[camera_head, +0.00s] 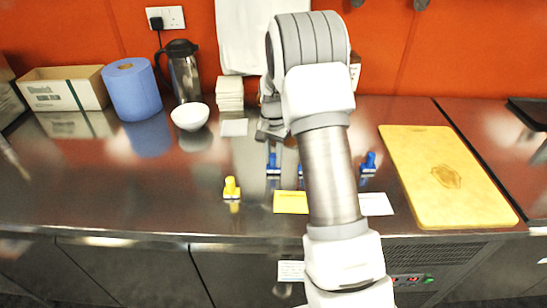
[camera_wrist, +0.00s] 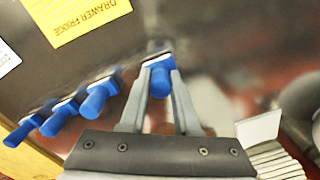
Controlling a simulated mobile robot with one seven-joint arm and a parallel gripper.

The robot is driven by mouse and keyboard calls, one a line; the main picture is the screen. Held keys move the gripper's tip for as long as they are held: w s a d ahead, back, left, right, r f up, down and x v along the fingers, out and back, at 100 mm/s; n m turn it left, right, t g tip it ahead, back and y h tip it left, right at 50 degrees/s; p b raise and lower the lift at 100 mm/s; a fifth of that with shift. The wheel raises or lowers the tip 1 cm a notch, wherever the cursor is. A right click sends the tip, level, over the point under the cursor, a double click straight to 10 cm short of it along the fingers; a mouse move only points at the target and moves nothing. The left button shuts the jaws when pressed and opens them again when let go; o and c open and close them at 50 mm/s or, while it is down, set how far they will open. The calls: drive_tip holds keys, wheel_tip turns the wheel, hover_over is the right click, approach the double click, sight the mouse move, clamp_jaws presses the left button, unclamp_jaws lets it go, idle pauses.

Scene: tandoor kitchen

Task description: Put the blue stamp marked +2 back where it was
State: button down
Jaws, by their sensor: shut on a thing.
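My gripper (camera_wrist: 160,80) is shut on a blue stamp (camera_wrist: 158,64), gripping its rounded handle in the wrist view. In the head view this stamp (camera_head: 273,164) shows just below my gripper (camera_head: 270,138), left of my arm, over the steel counter. I cannot tell whether its base touches the counter. Its marking is not readable. Three other blue stamps stand in a slanting row to its left in the wrist view: one nearest (camera_wrist: 94,98), one middle (camera_wrist: 60,118), one farthest (camera_wrist: 26,127). In the head view one stands at the right (camera_head: 368,163); my arm hides most of the others.
A yellow label (camera_head: 290,202) reading "DRAWER FRIDGE" (camera_wrist: 78,18) and a white card (camera_head: 376,204) lie at the front. A yellow stamp (camera_head: 231,188) stands front left. A bowl (camera_head: 190,116), blue roll (camera_head: 132,90) and cutting board (camera_head: 440,175) flank the area.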

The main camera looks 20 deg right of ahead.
drive_tip(key=shift+f, duration=0.2)
drive_tip(key=c, duration=0.6)
unclamp_jaws()
drive_tip(key=shift+c, duration=0.2)
drive_tip(key=shift+r, duration=0.15)
